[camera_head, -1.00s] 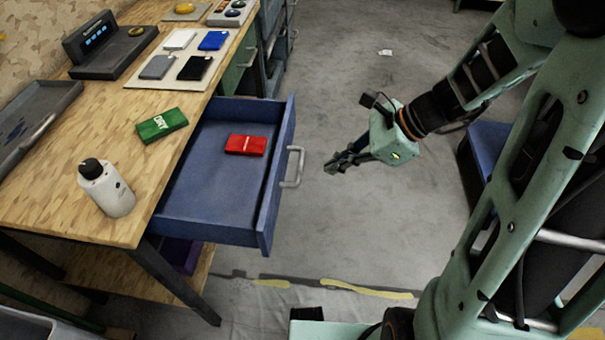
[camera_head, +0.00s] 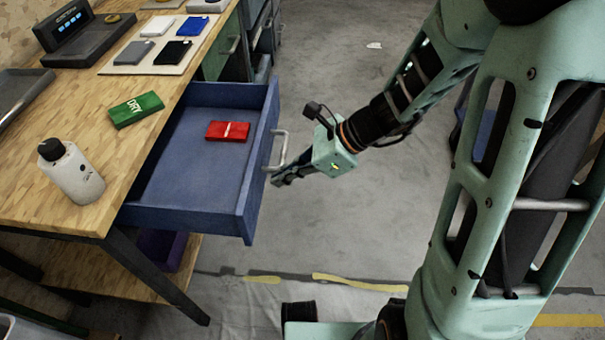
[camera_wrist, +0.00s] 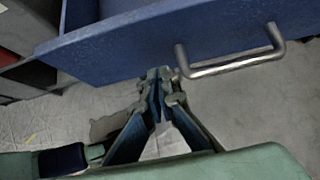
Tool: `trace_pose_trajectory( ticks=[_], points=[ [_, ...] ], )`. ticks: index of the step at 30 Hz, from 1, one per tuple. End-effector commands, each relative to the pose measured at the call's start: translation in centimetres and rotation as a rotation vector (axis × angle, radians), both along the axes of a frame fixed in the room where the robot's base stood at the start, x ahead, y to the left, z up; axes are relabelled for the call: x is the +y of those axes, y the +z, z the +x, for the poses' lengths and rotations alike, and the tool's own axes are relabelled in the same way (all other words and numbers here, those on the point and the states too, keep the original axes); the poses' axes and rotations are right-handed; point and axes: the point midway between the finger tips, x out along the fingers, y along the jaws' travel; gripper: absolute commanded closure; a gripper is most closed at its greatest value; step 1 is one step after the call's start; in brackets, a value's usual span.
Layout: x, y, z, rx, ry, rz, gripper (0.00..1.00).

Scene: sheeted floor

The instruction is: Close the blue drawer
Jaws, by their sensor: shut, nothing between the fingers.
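The blue drawer (camera_head: 190,205) is pulled out from under the wooden workbench, and a red packet (camera_head: 228,131) lies inside it. The drawer front (camera_wrist: 130,40) fills the upper part of the wrist view. Its metal bar handle (camera_head: 279,151) sticks out from the front and also shows in the wrist view (camera_wrist: 232,66). My gripper (camera_head: 278,181) is shut and empty, just outside the drawer front beside the handle. In the wrist view its fingertips (camera_wrist: 161,76) lie close to the drawer's lower edge, left of the handle. I cannot tell whether they touch it.
On the workbench (camera_head: 60,215) stand a white bottle (camera_head: 72,172), a green box marked DRY (camera_head: 136,109), a board with several small cases (camera_head: 150,68) and a dark display device (camera_head: 75,35). A purple bin (camera_head: 160,247) sits below.

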Motion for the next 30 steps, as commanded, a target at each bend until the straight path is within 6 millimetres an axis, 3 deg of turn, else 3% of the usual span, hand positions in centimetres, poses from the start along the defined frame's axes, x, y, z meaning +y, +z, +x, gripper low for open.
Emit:
trace_pose_trajectory(
  ticks=[6,23,30],
  points=[
    [2.0,0.0,0.1,0.000,0.000,0.000,1.00],
    [2.8,0.1,0.2,0.001,0.001,-0.001,1.00],
    [6.4,0.2,0.4,0.000,0.006,0.000,1.00]
  ],
)
